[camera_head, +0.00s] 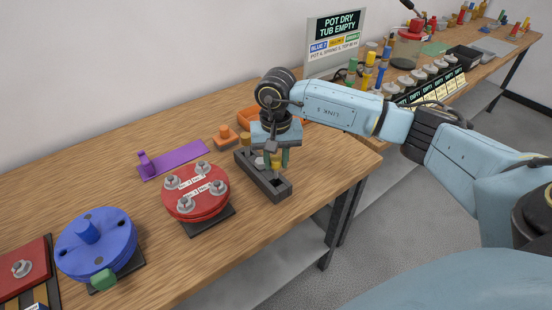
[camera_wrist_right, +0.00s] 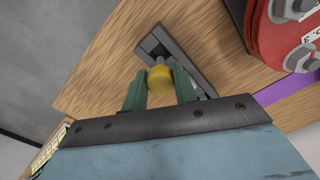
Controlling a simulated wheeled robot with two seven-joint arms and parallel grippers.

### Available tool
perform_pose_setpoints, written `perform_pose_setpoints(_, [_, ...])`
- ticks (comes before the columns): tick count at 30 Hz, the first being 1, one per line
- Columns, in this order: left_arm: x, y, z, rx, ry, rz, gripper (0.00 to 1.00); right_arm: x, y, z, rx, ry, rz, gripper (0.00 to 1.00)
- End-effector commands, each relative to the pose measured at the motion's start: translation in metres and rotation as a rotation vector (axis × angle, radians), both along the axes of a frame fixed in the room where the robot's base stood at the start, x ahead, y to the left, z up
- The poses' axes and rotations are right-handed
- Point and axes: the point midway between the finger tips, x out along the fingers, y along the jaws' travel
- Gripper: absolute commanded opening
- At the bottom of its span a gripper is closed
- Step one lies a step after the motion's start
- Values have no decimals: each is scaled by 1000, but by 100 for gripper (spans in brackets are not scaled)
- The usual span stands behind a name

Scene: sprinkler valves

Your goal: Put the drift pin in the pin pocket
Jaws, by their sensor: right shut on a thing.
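My right gripper (camera_head: 276,160) is over the dark grey tray (camera_head: 283,191), pointing down. Its green fingers show in the wrist view (camera_wrist_right: 160,88) and are shut on a yellow round-headed piece (camera_wrist_right: 160,79), which looks like the drift pin. My left gripper is not in view.
A red valve (camera_head: 194,193) with several bolts stands left of the tray. A purple plate (camera_head: 180,158), an orange block (camera_head: 225,137) and an orange bin (camera_head: 247,117) lie behind. A blue valve (camera_head: 97,243) is farther left. The table's right edge is close.

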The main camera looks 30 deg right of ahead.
Motion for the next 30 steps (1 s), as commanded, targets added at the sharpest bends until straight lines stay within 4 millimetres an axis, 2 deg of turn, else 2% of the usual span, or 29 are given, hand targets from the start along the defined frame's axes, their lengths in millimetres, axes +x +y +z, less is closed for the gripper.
perform_pose_setpoints(30, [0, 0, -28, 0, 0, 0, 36, 0, 0, -32, 0, 0, -1, 0])
